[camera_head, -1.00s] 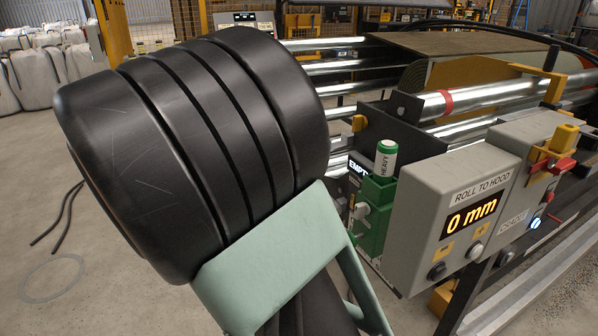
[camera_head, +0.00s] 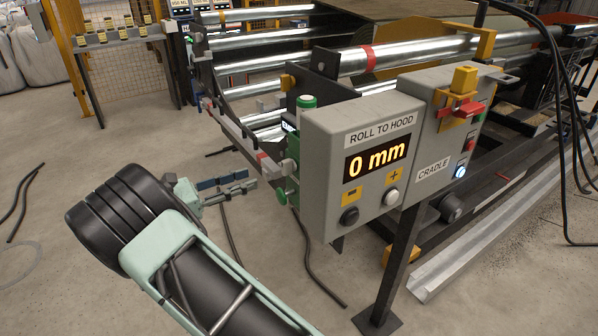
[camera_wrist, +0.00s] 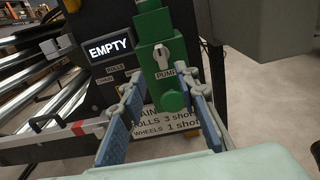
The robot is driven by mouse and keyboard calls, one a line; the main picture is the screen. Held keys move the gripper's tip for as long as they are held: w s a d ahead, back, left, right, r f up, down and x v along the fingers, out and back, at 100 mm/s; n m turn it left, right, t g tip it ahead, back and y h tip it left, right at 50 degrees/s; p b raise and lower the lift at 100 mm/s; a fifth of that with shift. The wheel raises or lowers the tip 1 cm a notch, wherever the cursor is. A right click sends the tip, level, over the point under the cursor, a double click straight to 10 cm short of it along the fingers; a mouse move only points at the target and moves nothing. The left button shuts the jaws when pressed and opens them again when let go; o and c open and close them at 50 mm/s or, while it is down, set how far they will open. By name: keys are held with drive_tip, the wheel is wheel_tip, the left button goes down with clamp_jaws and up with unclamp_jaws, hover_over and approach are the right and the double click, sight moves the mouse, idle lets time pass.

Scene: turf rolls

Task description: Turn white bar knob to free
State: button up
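The white bar knob (camera_wrist: 162,57) sits on the front of a green pump box (camera_wrist: 153,26), above a "PUMP" label. Its bar looks close to upright in the wrist view. In the head view a pale knob (camera_head: 290,168) shows at the left of the grey control box, with part of the green box (camera_head: 289,191) beside it. My gripper (camera_wrist: 161,90) is open and empty, its blue-padded fingers spread either side of the lower green housing, below the knob. In the head view my gripper (camera_head: 250,179) points right toward the pump, apart from the knob.
A grey "ROLL TO HOOD" box (camera_head: 370,155) reading 0 mm stands right of the pump. A cradle box (camera_head: 440,140) adjoins it. A display reading EMPTY (camera_wrist: 108,47) is left of the pump. A rail (camera_wrist: 40,145) with a red band lies left. Floor in front is open.

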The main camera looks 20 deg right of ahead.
sight(282, 168)
drive_tip(key=b+x, duration=0.2)
drive_tip(key=x, duration=0.9)
drive_tip(key=shift+f, duration=0.1)
clamp_jaws()
